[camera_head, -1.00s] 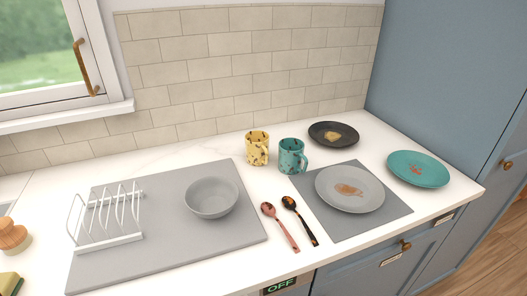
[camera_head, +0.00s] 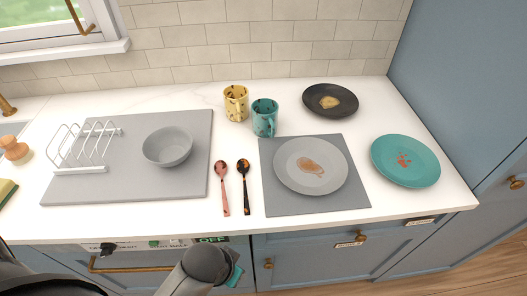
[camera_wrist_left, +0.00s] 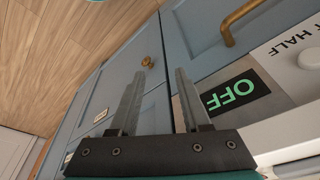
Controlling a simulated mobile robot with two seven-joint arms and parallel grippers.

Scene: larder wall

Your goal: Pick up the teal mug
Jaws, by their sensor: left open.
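The teal mug (camera_head: 264,120), with dark speckles, stands upright on the white counter in the head view. It is just right of and in front of a yellow speckled mug (camera_head: 235,103), at the back left corner of a grey mat (camera_head: 355,192). My left arm shows low in the head view, in front of the counter and below its top; its fingers are not clear there. In the left wrist view my left gripper (camera_wrist_left: 156,85) is open and empty, facing the blue cabinet fronts, away from the mug. My right gripper is in neither view.
Two spoons, one pink (camera_head: 223,190) and one dark (camera_head: 244,185), lie in front of the mugs. A grey plate (camera_head: 310,188), black plate (camera_head: 345,113) and teal plate (camera_head: 390,150) are to the right. A grey bowl (camera_head: 167,147) and white rack (camera_head: 88,169) stand left on a grey board (camera_head: 190,185).

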